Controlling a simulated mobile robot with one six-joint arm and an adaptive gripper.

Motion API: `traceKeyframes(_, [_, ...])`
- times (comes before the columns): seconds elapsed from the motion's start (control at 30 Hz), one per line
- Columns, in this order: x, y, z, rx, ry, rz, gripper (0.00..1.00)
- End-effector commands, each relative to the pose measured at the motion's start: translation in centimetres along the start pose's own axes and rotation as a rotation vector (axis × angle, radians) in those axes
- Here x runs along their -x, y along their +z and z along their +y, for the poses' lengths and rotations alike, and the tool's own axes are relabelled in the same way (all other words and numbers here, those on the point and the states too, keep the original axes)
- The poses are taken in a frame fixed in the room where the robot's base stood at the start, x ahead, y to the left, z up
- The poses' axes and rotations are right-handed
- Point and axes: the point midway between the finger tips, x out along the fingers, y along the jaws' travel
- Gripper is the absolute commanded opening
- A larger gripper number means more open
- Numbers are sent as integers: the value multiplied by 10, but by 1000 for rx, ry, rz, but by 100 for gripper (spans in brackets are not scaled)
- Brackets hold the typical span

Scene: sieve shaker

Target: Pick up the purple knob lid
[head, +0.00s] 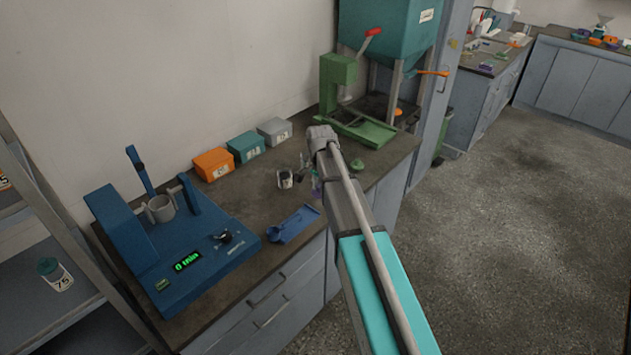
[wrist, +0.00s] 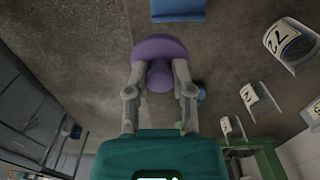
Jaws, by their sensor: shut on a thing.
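The purple knob lid (wrist: 158,49) is between the fingertips of my gripper (wrist: 160,74) in the wrist view. The two grey fingers are shut on its knob, one on each side, and its round purple disc shows beyond them. In the head view a small purple patch of the lid (head: 316,184) shows beside my arm, above the dark worktop. My arm hides most of the gripper there. I cannot tell whether the lid is touching the worktop.
A labelled jar (head: 285,178) stands left of the lid, and a blue tray (head: 293,225) lies nearer the front edge. A blue shaker (head: 140,245), orange, teal and grey boxes (head: 246,147) and a green press (head: 357,128) stand around. A green lid (head: 357,165) lies right of my arm.

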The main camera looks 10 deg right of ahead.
Motion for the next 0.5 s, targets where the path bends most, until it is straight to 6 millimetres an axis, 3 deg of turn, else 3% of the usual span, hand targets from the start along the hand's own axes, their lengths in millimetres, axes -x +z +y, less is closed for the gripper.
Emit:
traceKeyframes(0.03, [10,9,16,-1,0,0,0])
traceKeyframes(0.2, [22,22,43,-2,0,0,0])
traceKeyframes(0.5, [33,34,68,-1,0,0,0])
